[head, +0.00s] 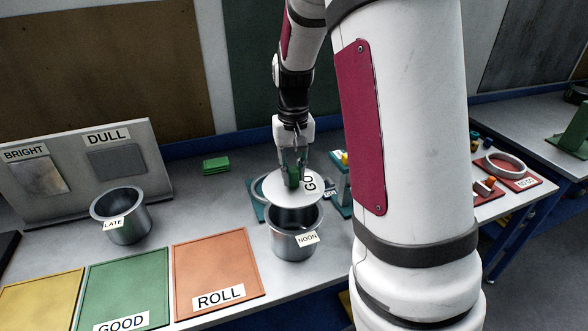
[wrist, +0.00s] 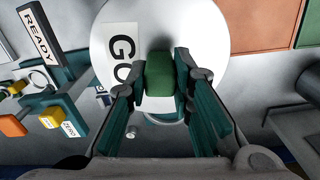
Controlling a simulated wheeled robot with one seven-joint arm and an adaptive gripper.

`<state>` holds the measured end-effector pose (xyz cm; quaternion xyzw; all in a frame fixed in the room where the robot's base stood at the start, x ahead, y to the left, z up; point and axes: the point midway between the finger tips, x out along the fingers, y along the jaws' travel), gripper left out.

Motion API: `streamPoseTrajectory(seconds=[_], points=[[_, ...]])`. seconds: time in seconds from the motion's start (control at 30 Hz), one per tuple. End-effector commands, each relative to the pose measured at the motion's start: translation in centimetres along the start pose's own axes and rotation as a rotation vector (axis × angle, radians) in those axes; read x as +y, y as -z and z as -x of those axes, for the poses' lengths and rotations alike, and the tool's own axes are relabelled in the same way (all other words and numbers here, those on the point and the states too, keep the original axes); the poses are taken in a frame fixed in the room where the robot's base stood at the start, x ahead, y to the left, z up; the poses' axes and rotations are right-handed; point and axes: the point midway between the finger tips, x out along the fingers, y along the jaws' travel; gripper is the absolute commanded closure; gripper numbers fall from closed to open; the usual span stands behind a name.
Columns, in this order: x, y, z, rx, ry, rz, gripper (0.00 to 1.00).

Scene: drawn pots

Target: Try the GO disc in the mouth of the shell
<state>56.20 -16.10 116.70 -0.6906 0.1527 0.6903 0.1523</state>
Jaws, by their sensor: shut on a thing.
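The GO disc (head: 275,188) is a flat white plate with a GO label and a green block handle (wrist: 160,75). My gripper (head: 292,170) is shut on that handle, one finger on each side. The shell marked NOON (head: 290,243) is a grey metal pot standing upright on the bench. The disc is above the pot's far side, and the front of its mouth shows below the disc. I cannot tell whether disc and rim touch. In the wrist view the disc (wrist: 215,40) hides the pot.
A second pot marked LATE (head: 125,228) stands left, before a DULL and BRIGHT panel (head: 60,180). Coloured mats, GOOD (head: 125,285) and ROLL (head: 222,265), lie in front. A teal stand (wrist: 60,75) with a READY sign is close beside the disc. A green block (head: 216,164) lies behind.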

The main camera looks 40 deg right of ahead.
Motion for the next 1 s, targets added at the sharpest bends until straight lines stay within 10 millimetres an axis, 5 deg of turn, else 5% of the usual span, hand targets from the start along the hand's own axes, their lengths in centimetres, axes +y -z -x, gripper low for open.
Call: streamPoseTrajectory(seconds=[0.6,1.0], points=[[0.0,0.0,-5.0,-0.001,0.0,0.0,1.0],[0.0,0.0,-5.8,0.0,0.0,0.0,1.0]])
